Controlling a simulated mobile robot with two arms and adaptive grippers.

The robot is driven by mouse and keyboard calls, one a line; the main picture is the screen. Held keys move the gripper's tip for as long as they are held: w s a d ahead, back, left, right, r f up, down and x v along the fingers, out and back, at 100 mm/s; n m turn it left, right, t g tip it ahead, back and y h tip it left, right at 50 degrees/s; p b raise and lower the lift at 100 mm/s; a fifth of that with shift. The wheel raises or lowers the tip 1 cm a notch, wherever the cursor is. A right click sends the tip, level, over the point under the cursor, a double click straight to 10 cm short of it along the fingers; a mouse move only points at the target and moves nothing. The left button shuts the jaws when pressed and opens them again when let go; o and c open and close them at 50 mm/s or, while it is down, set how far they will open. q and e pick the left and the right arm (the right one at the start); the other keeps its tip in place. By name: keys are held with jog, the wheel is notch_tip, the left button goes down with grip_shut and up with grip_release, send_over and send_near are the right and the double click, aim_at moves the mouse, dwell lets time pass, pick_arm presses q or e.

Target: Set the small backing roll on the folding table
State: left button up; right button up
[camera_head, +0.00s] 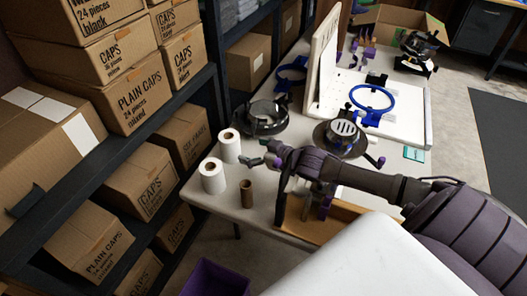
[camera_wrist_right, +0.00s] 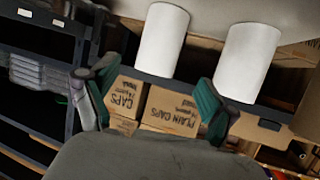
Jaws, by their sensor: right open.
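Two white backing rolls stand upright near the left end of the white folding table (camera_head: 285,128). The farther roll (camera_head: 230,145) and the nearer roll (camera_head: 212,176) look alike in size; I cannot tell which one is the small one. Both rolls also show in the right wrist view, one (camera_wrist_right: 163,40) left of the other (camera_wrist_right: 247,62). My right gripper (camera_head: 259,152) is above the table, just right of the rolls, with its fingers apart. In the right wrist view its green-tipped fingers (camera_wrist_right: 146,88) are spread with nothing between them. My left gripper is out of view.
A brown cardboard tube (camera_head: 246,193) stands close to the nearer roll. A black round device (camera_head: 262,117) and a hoop station with a blue ring (camera_head: 372,98) stand farther back. Shelves of cardboard boxes (camera_head: 127,92) line the left. A purple bin (camera_head: 219,278) is on the floor.

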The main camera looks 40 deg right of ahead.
jog(key=shift+v, duration=2.3)
jog(key=shift+r, duration=0.1)
